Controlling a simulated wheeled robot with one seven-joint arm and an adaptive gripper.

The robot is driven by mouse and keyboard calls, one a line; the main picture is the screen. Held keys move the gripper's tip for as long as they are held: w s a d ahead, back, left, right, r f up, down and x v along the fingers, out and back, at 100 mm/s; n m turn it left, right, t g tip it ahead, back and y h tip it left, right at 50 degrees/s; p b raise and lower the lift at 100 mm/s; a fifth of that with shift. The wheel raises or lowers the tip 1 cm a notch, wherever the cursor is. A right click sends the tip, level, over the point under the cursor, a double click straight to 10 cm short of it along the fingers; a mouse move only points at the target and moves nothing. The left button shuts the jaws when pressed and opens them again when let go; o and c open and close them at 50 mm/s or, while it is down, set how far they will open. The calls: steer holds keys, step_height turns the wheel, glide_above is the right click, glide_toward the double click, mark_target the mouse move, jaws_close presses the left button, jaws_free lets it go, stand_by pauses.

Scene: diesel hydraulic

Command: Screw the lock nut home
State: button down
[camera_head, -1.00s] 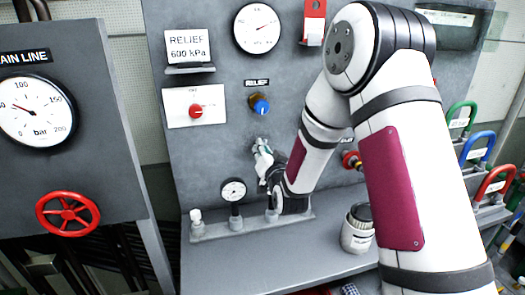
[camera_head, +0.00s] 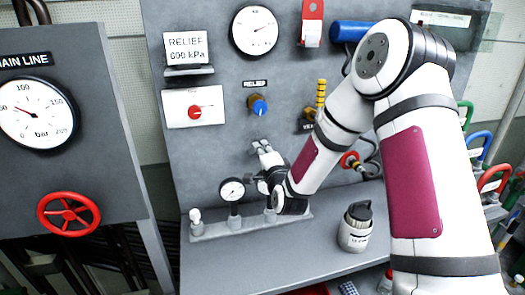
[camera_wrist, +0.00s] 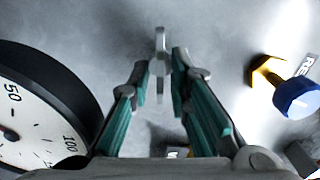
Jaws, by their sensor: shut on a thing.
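The blue relief knob (camera_head: 259,107) sticks out of the grey panel under the RELIEF label. A yellow-brass nut (camera_wrist: 266,72) sits behind the blue knob (camera_wrist: 297,98), at the right of the wrist view; its seating against the panel cannot be judged. My gripper (camera_head: 264,147) is below the knob, close to the panel. In the wrist view my gripper (camera_wrist: 160,72) has its teal-lined fingers closed on a slim grey metal piece (camera_wrist: 160,40), seen nearly edge-on. The piece is apart from the nut and knob. Its full shape is hidden.
A small gauge (camera_head: 232,190) stands on the rail left of my gripper and looms large in the wrist view. A red-knobbed plate (camera_head: 194,112) is up left. A lidded container (camera_head: 355,232) stands on the shelf at right. The shelf front is clear.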

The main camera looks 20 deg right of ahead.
steer(key=shift+f+m, duration=0.1)
steer(key=shift+m, duration=0.9)
steer(key=c, duration=1.6)
jaws_free()
steer(key=shift+f, duration=0.1)
